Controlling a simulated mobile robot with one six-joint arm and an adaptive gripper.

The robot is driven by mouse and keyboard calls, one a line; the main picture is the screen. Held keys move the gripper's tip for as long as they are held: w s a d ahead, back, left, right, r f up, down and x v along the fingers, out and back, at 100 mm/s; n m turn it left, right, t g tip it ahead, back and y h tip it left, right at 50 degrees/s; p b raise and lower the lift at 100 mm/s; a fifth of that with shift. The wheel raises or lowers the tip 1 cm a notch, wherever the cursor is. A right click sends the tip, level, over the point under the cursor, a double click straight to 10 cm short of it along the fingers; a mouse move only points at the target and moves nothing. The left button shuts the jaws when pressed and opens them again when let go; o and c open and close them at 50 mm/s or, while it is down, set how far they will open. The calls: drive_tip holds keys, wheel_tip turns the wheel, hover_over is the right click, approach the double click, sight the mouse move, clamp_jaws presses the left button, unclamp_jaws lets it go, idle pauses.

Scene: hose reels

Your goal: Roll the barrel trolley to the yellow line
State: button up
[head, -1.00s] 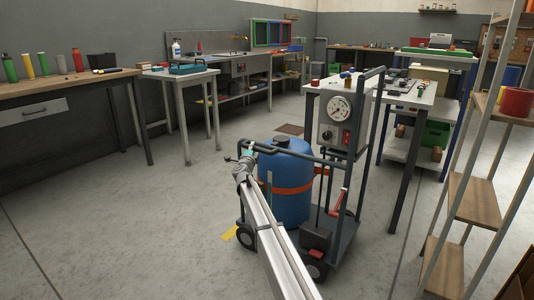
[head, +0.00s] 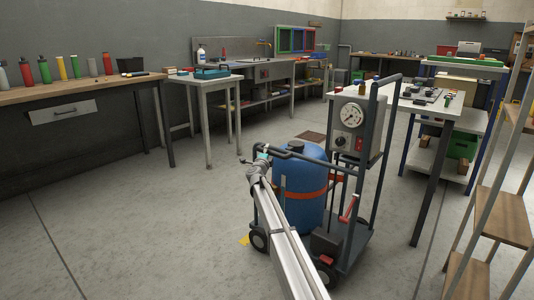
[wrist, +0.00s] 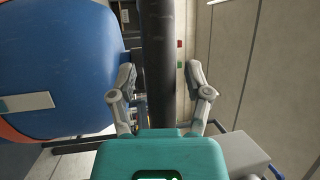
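The barrel trolley (head: 352,246) stands upright on the floor right of centre in the head view. It has a dark tubular frame, small black wheels and a gauge box. It carries a blue barrel (head: 303,210) with an orange strap, also at the left of the wrist view (wrist: 60,65). A small yellow floor patch (head: 244,240) shows just left of the trolley's left wheel; the rest is hidden. My gripper (head: 262,156) is at the trolley's handle rail. In the wrist view a dark bar (wrist: 158,60) runs between my gripper's fingers (wrist: 160,80), which are apart with gaps beside it.
A wooden workbench (head: 90,88) with bottles stands at the left, beside a small white table (head: 208,80). A white-topped table (head: 435,108) stands close behind the trolley's right side. A shelf rack (head: 495,215) is at the right edge. Floor left of the trolley is clear.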

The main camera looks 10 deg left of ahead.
drive_tip(key=shift+s, duration=0.1)
drive_tip(key=s+a+n+y, duration=0.1)
drive_tip(key=s+a+y, duration=0.15)
drive_tip(key=a, duration=0.25)
drive_tip(key=s+d+f+n+g+p, duration=0.3)
drive_tip(key=s+d+n+g, duration=0.2)
drive_tip(key=s+d, duration=0.8)
drive_tip(key=s+d+f+n+g+p, duration=0.4)
drive_tip(key=s+d, duration=1)
drive_tip(key=s, duration=1.1)
drive_tip(key=s+d+f+n+g+p, duration=0.3)
drive_tip(key=s+d+n+g, duration=0.5)
drive_tip(key=s+d, duration=0.6)
drive_tip(key=s+g+p, duration=0.1)
drive_tip(key=s+g, duration=0.1)
drive_tip(key=s, duration=0.2)
drive_tip(key=shift+s+d+f+g, duration=0.2)
drive_tip(key=shift+s+f+g, duration=0.1)
drive_tip(key=shift+s+g, duration=0.1)
drive_tip(key=shift+h, duration=0.25)
drive_tip(key=shift+c, duration=0.8)
